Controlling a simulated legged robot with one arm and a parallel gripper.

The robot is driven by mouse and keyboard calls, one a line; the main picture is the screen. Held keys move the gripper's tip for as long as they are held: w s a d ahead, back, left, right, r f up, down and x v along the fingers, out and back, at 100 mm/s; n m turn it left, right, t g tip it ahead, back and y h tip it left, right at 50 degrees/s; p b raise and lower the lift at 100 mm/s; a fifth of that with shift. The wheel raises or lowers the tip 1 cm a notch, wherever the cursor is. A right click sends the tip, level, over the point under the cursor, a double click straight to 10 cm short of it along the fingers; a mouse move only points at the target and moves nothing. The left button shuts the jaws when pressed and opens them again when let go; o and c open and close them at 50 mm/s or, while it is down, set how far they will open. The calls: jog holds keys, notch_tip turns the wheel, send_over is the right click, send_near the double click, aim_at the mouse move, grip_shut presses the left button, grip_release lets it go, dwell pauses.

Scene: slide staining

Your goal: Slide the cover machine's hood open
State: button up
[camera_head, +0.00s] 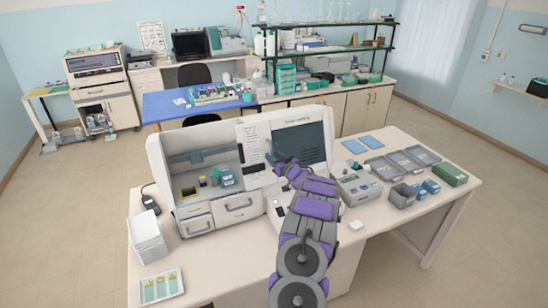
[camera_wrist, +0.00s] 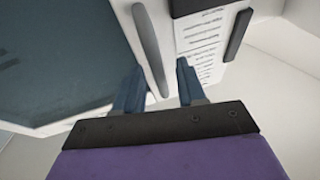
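The white cover machine (camera_head: 161,178) stands on the near table. Its left bay is uncovered and shows bottles and a blue box inside. On its right is a panel with a dark window (camera_head: 310,142), which fills the left of the wrist view (camera_wrist: 50,60); I take this for the hood. A long grey handle (camera_wrist: 150,45) runs along this panel's edge. My gripper (camera_head: 283,164) is in front of the panel's lower left. In the wrist view its two fingers (camera_wrist: 160,85) are apart, with the handle's lower end between them. I cannot tell whether they touch it.
A printed label strip (camera_wrist: 205,45) and a second dark grip (camera_wrist: 237,35) are just right of the handle. A small grey device (camera_head: 357,187), trays (camera_head: 408,160) and boxes stand on the table's right. A white stack (camera_head: 148,238) and slide tray (camera_head: 162,286) are at left.

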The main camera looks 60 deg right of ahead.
jog(key=b+v, duration=0.2)
jog(key=v, duration=1.4)
jog(key=shift+s+b, duration=0.25)
jog(key=shift+b, duration=0.05)
jog(key=w+a+g+b, duration=0.6)
jog(key=w+a+b, duration=0.1)
jog(key=w+a, duration=0.75)
jog(key=s+a+f+n+g+y+b, duration=0.1)
jog(key=a+b, duration=0.1)
jog(key=a, duration=0.4)
jog(key=s+a+f+g+y+b, duration=0.1)
jog(key=a, duration=0.5)
jog(key=s+a+f+n+g+y+b, duration=0.1)
jog(key=s+a+f+g+b, duration=0.15)
jog(key=s+a, duration=0.55)
jog(key=s+a+f+n+g+y+b, duration=0.1)
jog(key=s+a+f+g+b, duration=0.2)
jog(key=a, duration=0.9)
jog(key=s+a+f+n+g+y+b, duration=0.1)
jog(key=s+a+g+b, duration=0.1)
jog(key=s+a, duration=0.5)
jog(key=s+a+f+n+g+y+b, duration=0.1)
jog(key=s+a, duration=0.7)
jog(key=s, duration=0.8)
jog(key=shift+f+g+b, duration=0.7)
jog(key=shift+f+g, duration=0.1)
jog(key=shift+g, duration=0.25)
